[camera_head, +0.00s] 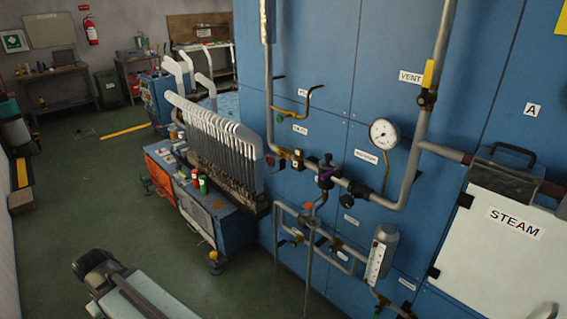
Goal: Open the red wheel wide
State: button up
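I cannot make out a red wheel for certain in the head view. On the blue panel, a pipe run carries a dark valve with a purple handle (327,174), a brass fitting (297,158) and a black round knob (358,189). A yellow lever (428,74) sits on the upright pipe beside the VENT label. A small reddish part (270,160) shows at the panel's left edge, too small to identify. A grey and black arm part, probably mine, reaches in at the bottom left. My gripper's fingers are not seen.
A round gauge (383,133) stands out from the blue panel (320,60). A white STEAM door (500,240) is at the right. Green floor (75,190) is open at the left.

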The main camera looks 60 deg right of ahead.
aim_at(272, 161)
jog(key=u, duration=0.15)
jog(key=i, duration=0.95)
jog(key=z, duration=0.1)
